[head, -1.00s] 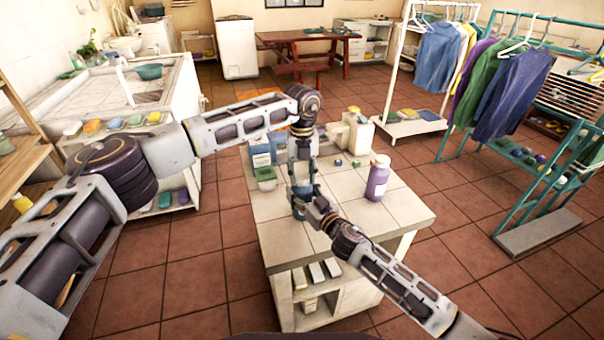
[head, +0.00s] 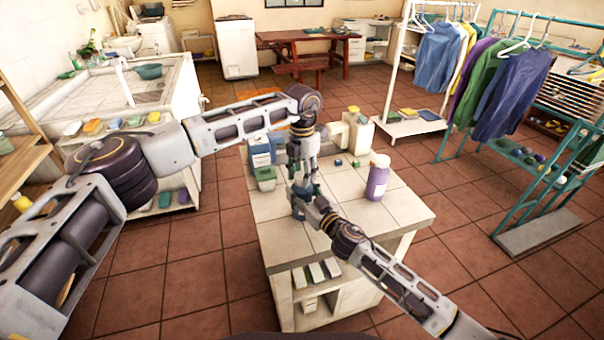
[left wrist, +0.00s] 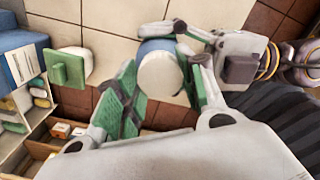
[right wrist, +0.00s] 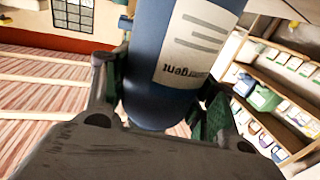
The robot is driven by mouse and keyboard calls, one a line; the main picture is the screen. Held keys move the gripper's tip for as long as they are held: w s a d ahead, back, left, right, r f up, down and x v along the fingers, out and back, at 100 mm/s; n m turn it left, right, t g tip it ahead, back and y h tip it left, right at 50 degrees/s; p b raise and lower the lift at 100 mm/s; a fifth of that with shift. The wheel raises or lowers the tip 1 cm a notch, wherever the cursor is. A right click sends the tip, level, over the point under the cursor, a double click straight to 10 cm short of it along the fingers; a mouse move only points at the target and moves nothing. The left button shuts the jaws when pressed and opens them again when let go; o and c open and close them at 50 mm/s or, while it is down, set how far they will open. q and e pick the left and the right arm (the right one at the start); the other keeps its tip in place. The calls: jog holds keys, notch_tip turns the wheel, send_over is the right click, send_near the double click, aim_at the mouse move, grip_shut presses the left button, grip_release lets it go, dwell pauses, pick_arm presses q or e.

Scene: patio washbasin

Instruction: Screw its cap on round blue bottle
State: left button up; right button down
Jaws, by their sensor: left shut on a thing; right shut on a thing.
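The round blue bottle (right wrist: 160,50) stands between the fingers of my right gripper (right wrist: 165,110), label facing the right wrist camera. In the head view my right gripper (head: 305,205) is low over the table, shut on the bottle. My left gripper (head: 302,172) is directly above it, pointing down. In the left wrist view the left fingers (left wrist: 162,85) are shut on a round pale cap (left wrist: 160,74), with blue of the bottle (left wrist: 157,46) showing just behind it. The cap lines up over the bottle top; how far it sits on the neck is hidden.
The tiled table (head: 400,207) also holds a purple bottle (head: 377,180) at right, a cream jug (head: 357,130) behind, a blue-and-white box (head: 261,152) and a green-lidded tub (head: 266,178) at left. A small teal cap (head: 338,162) lies behind the grippers. The front right tabletop is clear.

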pick_arm(q)
jog(key=m, duration=1.3)
jog(key=o, duration=1.2)
jog(key=shift+r, duration=0.1)
jog(key=shift+r, duration=5.9)
pick_arm(e)
jog(key=shift+c, duration=2)
grip_release()
